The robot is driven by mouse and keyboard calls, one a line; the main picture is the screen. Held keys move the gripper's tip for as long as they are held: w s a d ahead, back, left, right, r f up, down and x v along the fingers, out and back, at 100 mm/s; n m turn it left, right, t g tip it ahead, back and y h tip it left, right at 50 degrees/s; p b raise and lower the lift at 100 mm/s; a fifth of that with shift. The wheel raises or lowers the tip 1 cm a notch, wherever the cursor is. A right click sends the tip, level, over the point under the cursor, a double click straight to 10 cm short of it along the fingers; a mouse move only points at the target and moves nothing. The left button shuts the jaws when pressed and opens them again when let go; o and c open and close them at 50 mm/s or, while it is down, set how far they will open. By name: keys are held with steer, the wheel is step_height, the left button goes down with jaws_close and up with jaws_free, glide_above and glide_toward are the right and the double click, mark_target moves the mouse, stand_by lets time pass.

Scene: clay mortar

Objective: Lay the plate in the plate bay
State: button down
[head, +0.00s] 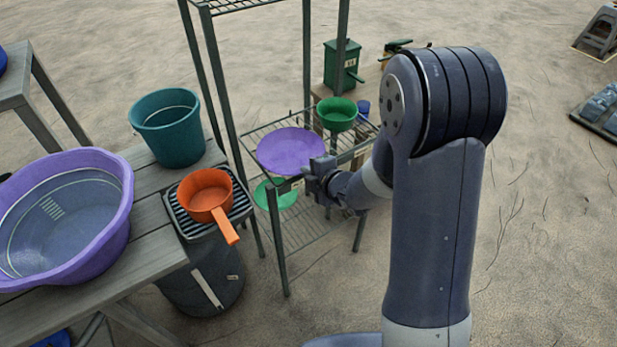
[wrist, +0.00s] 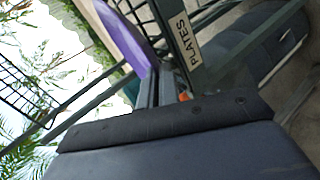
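The purple plate (head: 290,149) is over the left part of the wire shelf of the metal rack in the head view, its face turned up. In the wrist view the plate (wrist: 125,38) shows nearly edge-on, its near rim at the fingers. My gripper (head: 311,180) is at the plate's front-right edge; its fingers, close together in the wrist view (wrist: 157,90), appear shut on the rim. The plate bay is marked by a PLATES label (wrist: 187,41) on a rack rail, beside the plate. I cannot tell whether the plate touches the shelf.
A green pot (head: 336,113) stands right of the plate on the rack (head: 249,135), with a blue cup (head: 363,108) near it. A green dish (head: 276,194) is lower down. An orange pan (head: 207,194), teal bucket (head: 168,128) and purple tub (head: 62,218) are at left.

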steer(key=shift+f, duration=0.75)
steer(key=shift+f, duration=0.15)
steer(key=c, duration=1.6)
jaws_free()
steer(key=shift+c, duration=0.2)
